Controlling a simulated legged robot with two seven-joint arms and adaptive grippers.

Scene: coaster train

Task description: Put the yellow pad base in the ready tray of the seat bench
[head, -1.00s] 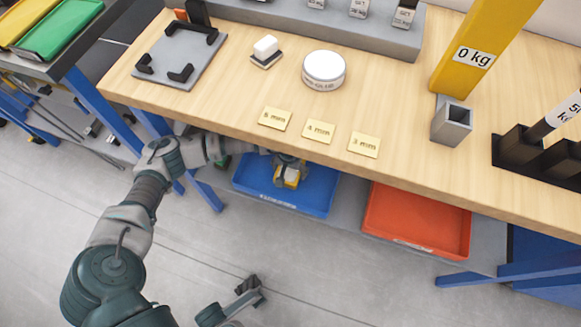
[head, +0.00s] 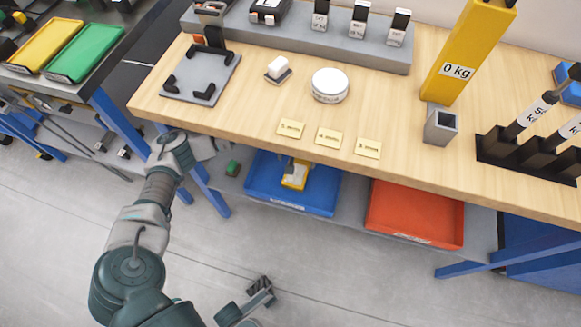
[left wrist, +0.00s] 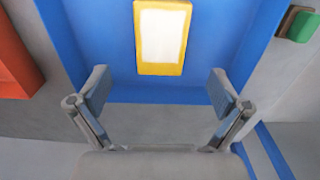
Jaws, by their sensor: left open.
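The yellow pad base (head: 293,182), with a pale top face, lies in the blue tray (head: 262,192) on the shelf under the wooden bench. In the left wrist view the pad base (left wrist: 162,40) rests on the floor of the blue tray (left wrist: 100,40). My left gripper (left wrist: 159,84) is open and empty. Its fingers are spread on either side of the tray's near wall, apart from the pad base. In the head view the bench top hides most of this gripper. My right gripper does not show.
A red tray (head: 415,215) stands right of the blue one. A small green block (head: 233,168) sits on the shelf left of it. The bench top (head: 240,110) overhangs the trays and carries a grey fixture plate (head: 200,77), a round white tin (head: 330,85) and several thickness plates.

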